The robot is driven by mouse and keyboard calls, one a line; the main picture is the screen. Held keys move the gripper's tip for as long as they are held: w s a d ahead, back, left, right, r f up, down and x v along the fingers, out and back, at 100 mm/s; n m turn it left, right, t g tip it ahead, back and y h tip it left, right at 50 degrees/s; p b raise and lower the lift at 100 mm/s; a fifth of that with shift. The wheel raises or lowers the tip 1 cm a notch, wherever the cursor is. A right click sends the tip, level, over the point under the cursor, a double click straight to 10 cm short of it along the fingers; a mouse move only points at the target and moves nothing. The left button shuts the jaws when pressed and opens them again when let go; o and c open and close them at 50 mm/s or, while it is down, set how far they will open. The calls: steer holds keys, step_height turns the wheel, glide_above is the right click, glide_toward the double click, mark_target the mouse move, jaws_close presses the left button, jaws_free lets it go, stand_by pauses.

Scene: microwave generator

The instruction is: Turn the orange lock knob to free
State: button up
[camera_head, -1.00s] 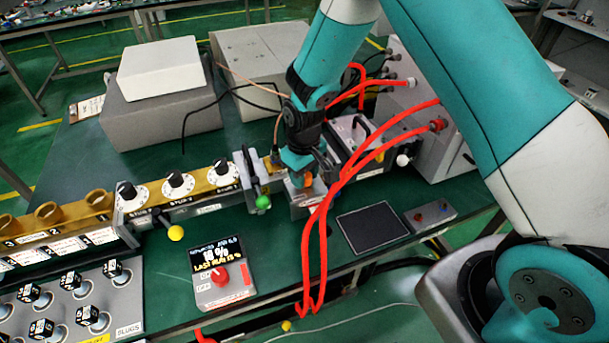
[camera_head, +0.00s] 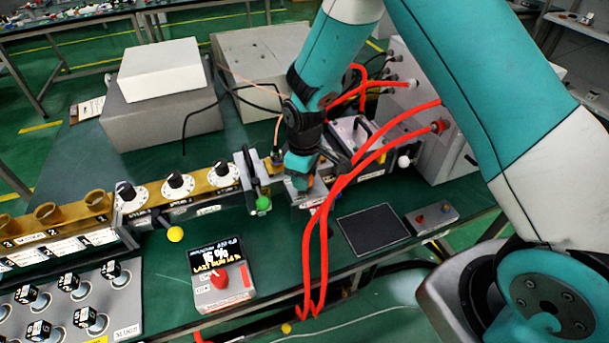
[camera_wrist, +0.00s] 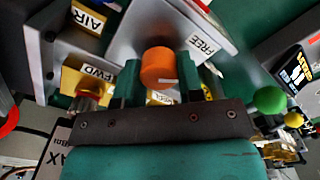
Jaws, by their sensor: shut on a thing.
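The orange lock knob (camera_wrist: 159,67) sits between my gripper's two teal fingers (camera_wrist: 160,78) in the wrist view. The fingers are shut on it, one on each side. A pale mark shows low on the knob's face. A white FREE label (camera_wrist: 201,45) is on the grey plate to the right of the knob. Another label below the knob is mostly covered by my gripper.
Red hoses (camera_head: 322,225) hang close to the right of my gripper. A green ball handle (camera_head: 263,203) stands just left of it, also seen in the wrist view (camera_wrist: 270,100). A dark pad (camera_head: 373,228) is at right.

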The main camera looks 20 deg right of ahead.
steer(key=o, duration=0.9)
step_height(320, 180, up, 18)
steer(key=shift+f+b, duration=0.2)
steer(key=shift+b, duration=0.9)
steer(key=s+a+r+y, duration=0.1)
steer(key=s+r, duration=0.1)
steer(key=s, duration=0.6)
steer(key=s+a+r+m+y, duration=0.1)
steer(key=s+a+r, duration=0.1)
steer(key=s, duration=0.6)
steer(key=s+a+r+m+y, duration=0.1)
steer(key=s+r+y, duration=0.1)
steer(key=s, duration=0.7)
steer(key=shift+a+r, duration=0.15)
steer(key=shift+r, duration=0.3)
